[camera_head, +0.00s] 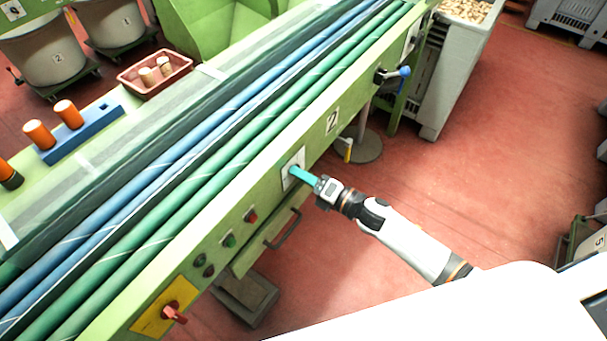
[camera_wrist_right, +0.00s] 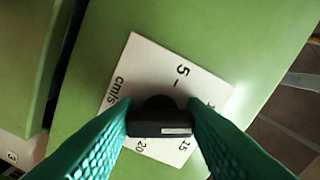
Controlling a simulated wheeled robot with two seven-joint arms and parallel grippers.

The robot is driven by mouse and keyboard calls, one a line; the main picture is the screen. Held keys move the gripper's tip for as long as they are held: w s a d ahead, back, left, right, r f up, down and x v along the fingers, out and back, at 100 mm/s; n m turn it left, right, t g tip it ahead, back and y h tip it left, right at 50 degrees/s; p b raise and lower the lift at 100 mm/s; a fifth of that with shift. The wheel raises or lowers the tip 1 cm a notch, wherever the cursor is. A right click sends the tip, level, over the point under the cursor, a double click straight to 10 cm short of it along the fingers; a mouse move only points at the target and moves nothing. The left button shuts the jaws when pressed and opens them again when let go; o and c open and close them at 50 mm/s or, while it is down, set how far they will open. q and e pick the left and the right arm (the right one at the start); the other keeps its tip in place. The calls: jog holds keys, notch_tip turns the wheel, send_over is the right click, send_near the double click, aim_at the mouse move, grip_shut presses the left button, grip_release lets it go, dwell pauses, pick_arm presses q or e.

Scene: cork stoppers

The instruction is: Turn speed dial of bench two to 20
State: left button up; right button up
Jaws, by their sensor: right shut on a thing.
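The speed dial (camera_wrist_right: 160,117) is a black knob with a white mark on its right half, on a white scale plate (camera_wrist_right: 137,70) of the green bench marked "2" (camera_head: 332,121). In the right wrist view the plate reads "cm/s", 5, 15 and 20; another number at the right is partly hidden. The white mark lies about level in that view, toward its right side. My right gripper (camera_head: 298,173) is shut on the dial, its teal fingers on either side of it. In the head view the fingers hide the knob. My left gripper is not in view.
Red and green buttons (camera_head: 229,240), a handle (camera_head: 283,229) and a red switch on a yellow plate (camera_head: 158,312) lie along the bench front. A blue-tipped lever (camera_head: 404,72) sticks out farther along. The red floor (camera_head: 470,170) beside my right arm is clear.

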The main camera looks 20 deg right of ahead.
jog(key=m+p, duration=0.1)
jog(key=m, duration=0.6)
jog(key=m+p, duration=0.2)
jog(key=m, duration=0.6)
jog(key=m+p, duration=0.2)
jog(key=m, duration=0.6)
jog(key=shift+d+r, duration=0.15)
jog(key=shift+r, duration=0.1)
jog(key=shift+m, duration=0.3)
jog(key=o, duration=1)
jog(key=shift+w, duration=0.1)
jog(key=v, duration=1.2)
jog(key=shift+b, duration=0.45)
jog(key=shift+d, duration=0.1)
